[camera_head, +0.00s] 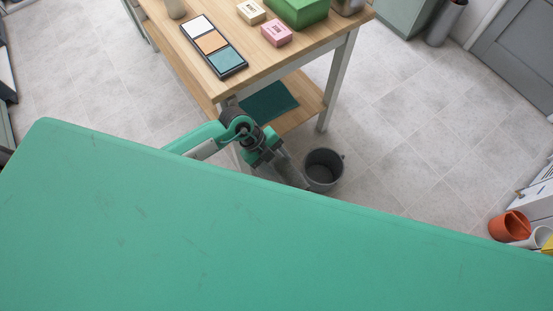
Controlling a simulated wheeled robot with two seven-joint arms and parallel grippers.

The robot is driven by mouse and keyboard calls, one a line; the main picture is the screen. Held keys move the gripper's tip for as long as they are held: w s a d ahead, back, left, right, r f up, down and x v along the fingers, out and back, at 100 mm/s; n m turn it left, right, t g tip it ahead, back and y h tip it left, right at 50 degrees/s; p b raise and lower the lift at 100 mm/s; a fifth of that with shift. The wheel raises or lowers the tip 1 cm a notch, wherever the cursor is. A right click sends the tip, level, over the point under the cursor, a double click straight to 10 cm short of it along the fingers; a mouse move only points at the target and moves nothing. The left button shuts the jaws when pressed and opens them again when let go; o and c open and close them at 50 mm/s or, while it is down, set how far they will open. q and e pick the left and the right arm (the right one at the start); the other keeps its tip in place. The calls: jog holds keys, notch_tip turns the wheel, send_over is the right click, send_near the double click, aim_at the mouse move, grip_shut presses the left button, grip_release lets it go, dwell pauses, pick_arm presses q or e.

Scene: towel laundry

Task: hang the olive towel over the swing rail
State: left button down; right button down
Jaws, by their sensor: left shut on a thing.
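My left gripper (292,178) reaches down beside the wooden table, to the left of a dark grey bucket (322,168). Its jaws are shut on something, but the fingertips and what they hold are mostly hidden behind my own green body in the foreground. I cannot make out the olive towel or the swing rail in this view. My right gripper is not in view.
The wooden table (320,40) carries a three-colour tray (212,43), a pink box (276,33), a cream box (251,12) and a green box (297,10). A dark teal cloth (268,103) lies on its lower shelf. Orange pot (509,226) at right. Tiled floor (420,130) is clear.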

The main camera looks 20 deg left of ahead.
pick_arm(q)
jog(key=c, duration=0.5)
grip_release()
jog(key=shift+s+f, duration=0.1)
jog(key=shift+f, duration=0.05)
jog(key=shift+a, duration=0.1)
